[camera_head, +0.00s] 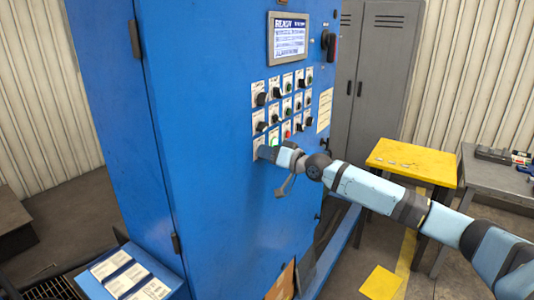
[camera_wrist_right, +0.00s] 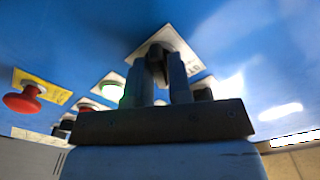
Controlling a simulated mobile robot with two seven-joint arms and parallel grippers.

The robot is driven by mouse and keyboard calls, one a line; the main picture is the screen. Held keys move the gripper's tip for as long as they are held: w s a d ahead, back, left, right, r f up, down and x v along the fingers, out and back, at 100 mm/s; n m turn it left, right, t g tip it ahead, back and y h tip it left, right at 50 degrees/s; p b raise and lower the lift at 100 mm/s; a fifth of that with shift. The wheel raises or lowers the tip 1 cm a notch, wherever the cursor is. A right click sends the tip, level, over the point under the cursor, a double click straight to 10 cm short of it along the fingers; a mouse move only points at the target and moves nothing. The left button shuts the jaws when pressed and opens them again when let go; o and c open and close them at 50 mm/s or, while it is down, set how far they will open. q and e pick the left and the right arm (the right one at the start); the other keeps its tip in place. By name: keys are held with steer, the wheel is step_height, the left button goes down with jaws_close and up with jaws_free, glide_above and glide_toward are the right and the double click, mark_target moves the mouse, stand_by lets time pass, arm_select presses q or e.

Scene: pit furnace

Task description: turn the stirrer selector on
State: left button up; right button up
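The blue cabinet's panel (camera_head: 285,110) carries rows of knobs and buttons on white plates. My right gripper (camera_head: 266,153) is at the bottom left plate (camera_head: 258,142) in the head view and hides most of it. In the right wrist view, a black selector knob (camera_wrist_right: 157,62) on a white plate (camera_wrist_right: 181,45) stands between the two fingers of the right gripper (camera_wrist_right: 157,82). No clear gap shows between the fingers and the knob. The plate's lettering is partly hidden and blurred, and it looks tilted in this view. My left gripper is not in view.
A lit green button (camera_wrist_right: 110,90) and a red mushroom button (camera_wrist_right: 24,99) are near the gripper. A display (camera_head: 288,38) reading READY is above the controls. A yellow-topped table (camera_head: 410,160) and grey lockers (camera_head: 378,75) stand to the right.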

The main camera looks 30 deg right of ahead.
steer(key=shift+o, duration=1.3)
steer(key=b+v, duration=0.2)
steer(key=v, duration=1.1)
steer(key=shift+s+b, duration=0.3)
steer(key=shift+s, duration=0.05)
steer(key=shift+d, duration=0.2)
steer(key=shift+f, duration=0.1)
